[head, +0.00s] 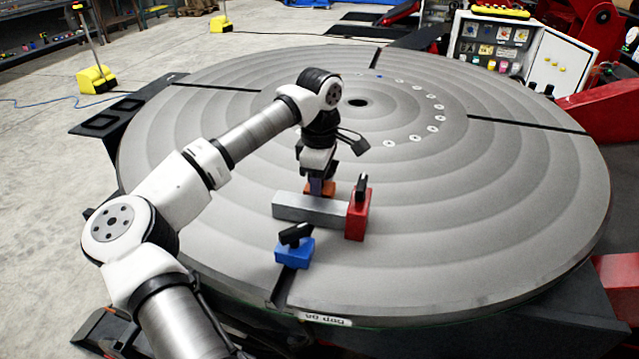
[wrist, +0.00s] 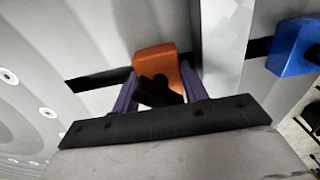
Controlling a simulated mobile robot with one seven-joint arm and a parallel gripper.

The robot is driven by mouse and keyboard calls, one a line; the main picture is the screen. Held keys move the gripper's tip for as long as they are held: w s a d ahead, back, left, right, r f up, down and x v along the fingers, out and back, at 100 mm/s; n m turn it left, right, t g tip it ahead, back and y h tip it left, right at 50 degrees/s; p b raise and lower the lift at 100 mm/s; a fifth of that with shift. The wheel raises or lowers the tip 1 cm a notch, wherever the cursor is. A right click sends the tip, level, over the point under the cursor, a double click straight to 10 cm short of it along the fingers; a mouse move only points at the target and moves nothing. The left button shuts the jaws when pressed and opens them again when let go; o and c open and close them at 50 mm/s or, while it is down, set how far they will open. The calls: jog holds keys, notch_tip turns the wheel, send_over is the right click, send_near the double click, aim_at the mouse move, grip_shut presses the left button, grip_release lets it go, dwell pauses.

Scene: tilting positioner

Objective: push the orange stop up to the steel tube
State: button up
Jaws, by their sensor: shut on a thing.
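The orange stop (wrist: 155,60) sits in the dark slot of the round table, with a black lever on it. In the head view the orange stop (head: 329,189) shows just behind the steel tube, partly hidden by my gripper (head: 317,185). In the wrist view my gripper (wrist: 158,88) has its purple fingers on both sides of the lever and is shut on the stop. The steel tube (head: 300,208) is a grey bar lying across the slot. In the wrist view the tube (wrist: 224,45) is to the right of the stop, with a narrow gap visible between them.
A blue stop (head: 294,253) with a black lever sits in the slot on the near side of the tube. A red block (head: 358,217) with a black lever stands at the tube's right end. The table (head: 500,220) is otherwise largely clear around them.

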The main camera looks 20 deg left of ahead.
jog(key=shift+s, duration=0.2)
jog(key=shift+s, duration=0.1)
dwell(0.4)
dwell(0.9)
dwell(1.1)
jog(key=shift+b, duration=0.3)
jog(key=shift+w, duration=0.3)
dwell(1.1)
jog(key=shift+s, duration=0.2)
dwell(0.4)
